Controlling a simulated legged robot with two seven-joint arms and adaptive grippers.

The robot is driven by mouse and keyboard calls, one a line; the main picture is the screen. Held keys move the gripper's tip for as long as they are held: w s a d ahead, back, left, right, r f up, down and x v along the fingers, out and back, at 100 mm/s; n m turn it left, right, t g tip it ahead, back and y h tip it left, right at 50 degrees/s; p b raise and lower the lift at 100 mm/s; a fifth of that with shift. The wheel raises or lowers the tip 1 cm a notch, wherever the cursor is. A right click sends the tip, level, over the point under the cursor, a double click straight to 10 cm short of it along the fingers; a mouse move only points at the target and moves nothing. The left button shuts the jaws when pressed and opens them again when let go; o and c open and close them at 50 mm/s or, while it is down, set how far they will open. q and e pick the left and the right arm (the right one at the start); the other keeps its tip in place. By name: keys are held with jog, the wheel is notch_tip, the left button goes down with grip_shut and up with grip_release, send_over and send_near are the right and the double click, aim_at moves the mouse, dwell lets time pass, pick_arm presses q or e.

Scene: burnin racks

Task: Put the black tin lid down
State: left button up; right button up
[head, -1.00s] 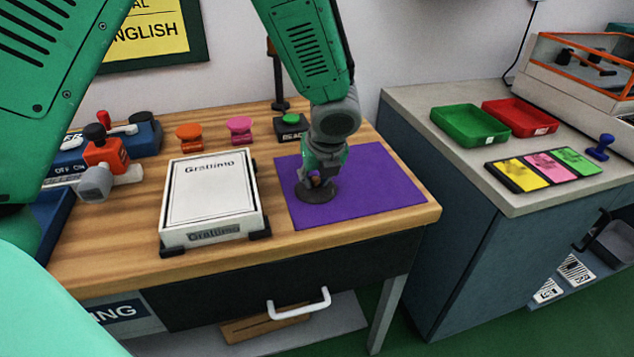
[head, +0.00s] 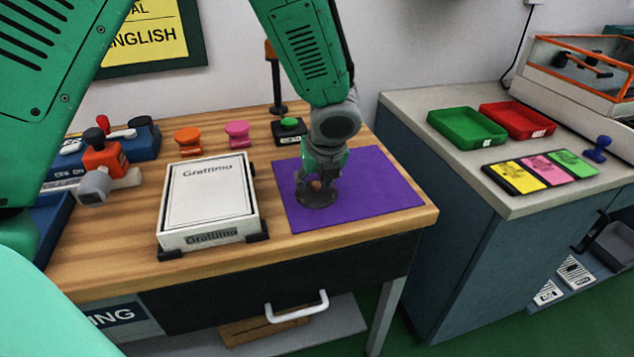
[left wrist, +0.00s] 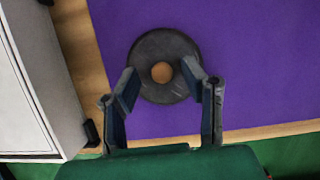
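The black tin lid (head: 318,200) lies flat on the purple mat (head: 382,188), near the mat's left side. It is a dark round disc with a small orange-brown knob (left wrist: 161,72) at its centre, clear in the left wrist view. My left gripper (head: 317,182) points down at the lid. In the left wrist view its two fingers (left wrist: 160,80) are spread, one on each side of the knob, with a gap between each finger and the knob. The fingers overlap the lid's rim in that view; I cannot tell whether they touch it. My right gripper is not in view.
A white Grattimo box (head: 208,200) stands left of the mat. Orange (head: 188,140) and pink (head: 237,133) knobs and a green button (head: 289,125) are behind. The mat's right part is clear. A grey counter (head: 420,98) with green (head: 467,128) and red (head: 518,120) trays is at right.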

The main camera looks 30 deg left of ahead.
pick_arm(q)
jog(key=p+v, duration=0.3)
jog(key=v, duration=0.8)
jog(key=shift+d+r, duration=0.15)
jog(key=shift+r, duration=0.2)
jog(key=shift+s, duration=0.2)
